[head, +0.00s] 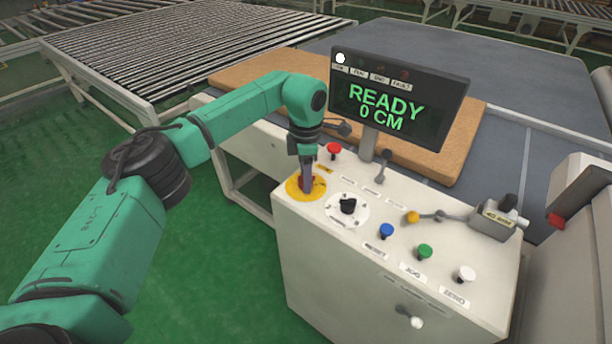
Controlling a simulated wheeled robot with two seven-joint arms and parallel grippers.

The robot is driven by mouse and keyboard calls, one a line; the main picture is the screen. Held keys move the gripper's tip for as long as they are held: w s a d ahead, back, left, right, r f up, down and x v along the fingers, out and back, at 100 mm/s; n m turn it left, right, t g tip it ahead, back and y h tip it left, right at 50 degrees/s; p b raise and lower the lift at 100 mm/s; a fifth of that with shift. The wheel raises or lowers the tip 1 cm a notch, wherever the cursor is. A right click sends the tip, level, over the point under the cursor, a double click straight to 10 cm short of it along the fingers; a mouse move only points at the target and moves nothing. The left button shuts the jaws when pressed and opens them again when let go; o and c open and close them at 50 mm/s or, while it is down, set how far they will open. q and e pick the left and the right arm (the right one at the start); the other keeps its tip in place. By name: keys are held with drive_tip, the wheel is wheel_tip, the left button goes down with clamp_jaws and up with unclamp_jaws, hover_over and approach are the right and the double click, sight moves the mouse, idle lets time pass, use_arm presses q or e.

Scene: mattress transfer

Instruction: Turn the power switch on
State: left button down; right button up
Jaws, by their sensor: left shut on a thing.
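The knob's exact angle cannot be made out. The display (398,100) behind reads "READY 0 CM", and a white lamp (340,58) shines at its top left. My right gripper is not in view.
A tan mattress (250,80) lies behind. Green floor is free at left.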

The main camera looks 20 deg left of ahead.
use_arm(q)
drive_tip(key=shift+w+r, duration=0.1)
drive_tip(key=shift+r, duration=0.1)
drive_tip(key=shift+c, duration=1.8)
unclamp_jaws()
drive_tip(key=shift+f, duration=0.1)
wheel_tip(320, 180, up, 15)
drive_tip(key=b, duration=0.1)
drive_tip(key=shift+f, duration=0.2)
